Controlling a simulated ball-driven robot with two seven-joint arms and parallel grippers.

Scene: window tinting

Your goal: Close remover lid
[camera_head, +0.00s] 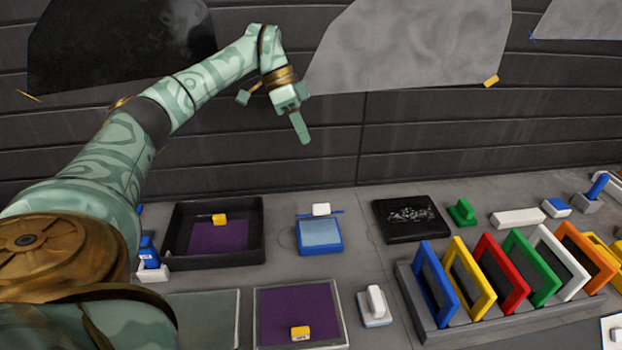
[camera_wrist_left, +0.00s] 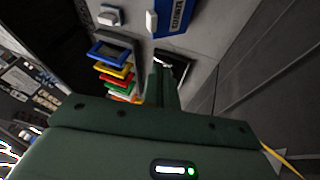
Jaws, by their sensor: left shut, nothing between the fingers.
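The remover box (camera_head: 320,237) is a blue-rimmed tray with a pale blue surface showing inside, on the table in the head view. Its lid (camera_head: 307,213) seems to stand up at the back edge, seen as a thin blue strip with a white grip (camera_head: 321,209). In the left wrist view a blue panel with white lettering (camera_wrist_left: 178,16) and a white block beside it (camera_wrist_left: 151,22) look like this lid. My left gripper (camera_head: 302,130) is shut and empty, pointing down well above and behind the box, touching nothing. My right gripper is not in view.
A black tray (camera_head: 262,235) with a purple sheet is left of the box and a black pad (camera_head: 410,220) right of it. A rack of coloured frames (camera_head: 417,318) stands at front right. A dark plank wall (camera_head: 400,130) with film sheets rises behind.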

